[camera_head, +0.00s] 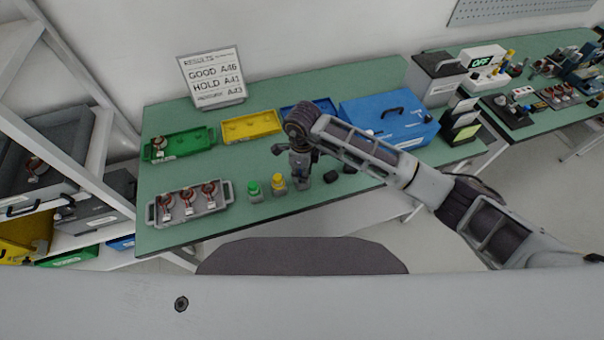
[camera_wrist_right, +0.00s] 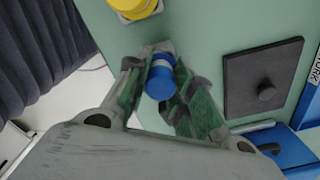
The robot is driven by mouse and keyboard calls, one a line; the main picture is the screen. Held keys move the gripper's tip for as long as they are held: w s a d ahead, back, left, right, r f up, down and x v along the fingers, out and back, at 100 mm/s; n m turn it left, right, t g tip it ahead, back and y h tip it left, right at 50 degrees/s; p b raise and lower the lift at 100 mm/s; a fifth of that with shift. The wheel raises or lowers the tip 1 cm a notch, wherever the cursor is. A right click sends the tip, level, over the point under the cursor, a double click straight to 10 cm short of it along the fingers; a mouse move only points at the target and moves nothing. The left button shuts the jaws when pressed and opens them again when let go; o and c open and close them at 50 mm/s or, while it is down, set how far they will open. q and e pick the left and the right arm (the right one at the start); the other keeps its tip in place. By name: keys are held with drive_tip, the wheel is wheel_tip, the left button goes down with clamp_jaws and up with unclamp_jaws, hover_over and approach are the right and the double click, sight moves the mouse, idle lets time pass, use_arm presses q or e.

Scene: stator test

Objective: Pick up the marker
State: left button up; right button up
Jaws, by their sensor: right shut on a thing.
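A blue-capped marker (camera_wrist_right: 160,80) stands between the fingers of my right gripper (camera_wrist_right: 158,88) in the right wrist view, and the fingers are shut on it. In the head view my right gripper (camera_head: 301,176) points down at the green table near its front edge, and it hides the blue marker. A yellow-capped marker (camera_head: 279,184) and a green-capped marker (camera_head: 254,191) stand just left of it. The yellow one also shows at the top of the right wrist view (camera_wrist_right: 135,8). I cannot tell whether the blue marker touches the table. My left gripper is not in view.
On the green table (camera_head: 240,205) a grey tray (camera_head: 190,212) holds copper-wound parts. Green (camera_head: 205,138), yellow (camera_head: 252,126) and blue (camera_head: 310,103) trays stand behind. A sign (camera_head: 212,78) stands at the back.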

drive_tip(key=shift+r, duration=0.1)
wheel_tip(320, 180, up, 9)
drive_tip(key=shift+f+b, duration=0.15)
drive_tip(key=shift+b, duration=0.65)
drive_tip(key=shift+r, duration=0.55)
drive_tip(key=shift+s, duration=0.1)
